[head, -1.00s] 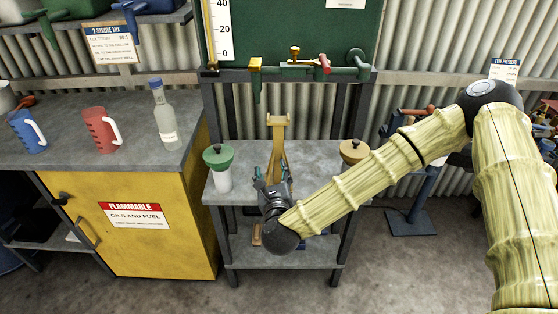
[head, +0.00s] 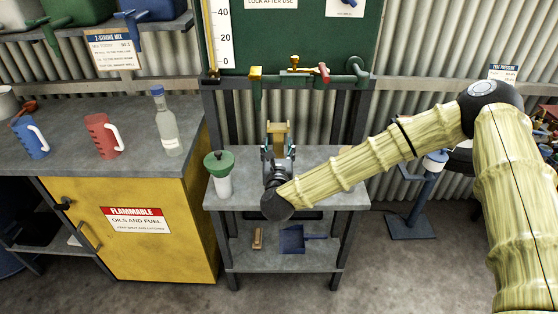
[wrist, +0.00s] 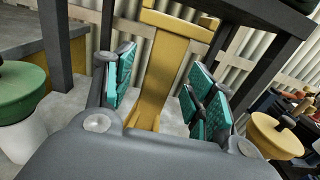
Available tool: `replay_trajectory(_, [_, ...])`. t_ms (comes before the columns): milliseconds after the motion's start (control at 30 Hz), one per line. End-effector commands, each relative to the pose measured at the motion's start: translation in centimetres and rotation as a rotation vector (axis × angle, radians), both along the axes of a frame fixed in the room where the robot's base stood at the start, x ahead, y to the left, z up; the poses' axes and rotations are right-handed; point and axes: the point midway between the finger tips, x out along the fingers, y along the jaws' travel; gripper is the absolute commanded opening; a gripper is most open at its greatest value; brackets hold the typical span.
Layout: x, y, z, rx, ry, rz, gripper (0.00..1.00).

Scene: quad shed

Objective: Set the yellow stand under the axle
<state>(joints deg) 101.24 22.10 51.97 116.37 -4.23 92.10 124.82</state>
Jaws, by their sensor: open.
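The yellow stand (head: 277,130) stands upright on the grey bench top, its lower part hidden behind my gripper in the head view. My gripper (head: 278,154) is open just in front of it, level with its middle. In the wrist view the stand (wrist: 164,62) rises between the two teal finger pads of my gripper (wrist: 161,88). Gaps show on both sides, so the pads do not appear to touch it. I cannot make out the axle in either view.
A green-lidded white pot (head: 220,172) stands left of my gripper. A yellow-lidded pot (wrist: 275,135) is to the right in the wrist view. A green cabinet with taps (head: 300,72) overhangs behind. A blue floor stand (head: 412,222) is right of the bench.

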Motion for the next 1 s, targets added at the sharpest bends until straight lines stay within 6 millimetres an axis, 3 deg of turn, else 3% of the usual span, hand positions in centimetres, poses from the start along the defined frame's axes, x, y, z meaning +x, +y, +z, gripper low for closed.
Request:
replay_trajectory(267, [3.1,-0.1,0.0,-0.002,-0.001,0.000,0.55])
replay_trajectory(567, [3.5,-0.1,-0.2,-0.001,0.001,0.001,0.55])
replay_trajectory(867, [3.5,-0.1,-0.2,-0.001,0.000,0.000,0.03])
replay_trajectory(1000, [3.5,-0.2,-0.2,-0.001,0.000,0.000,0.00])
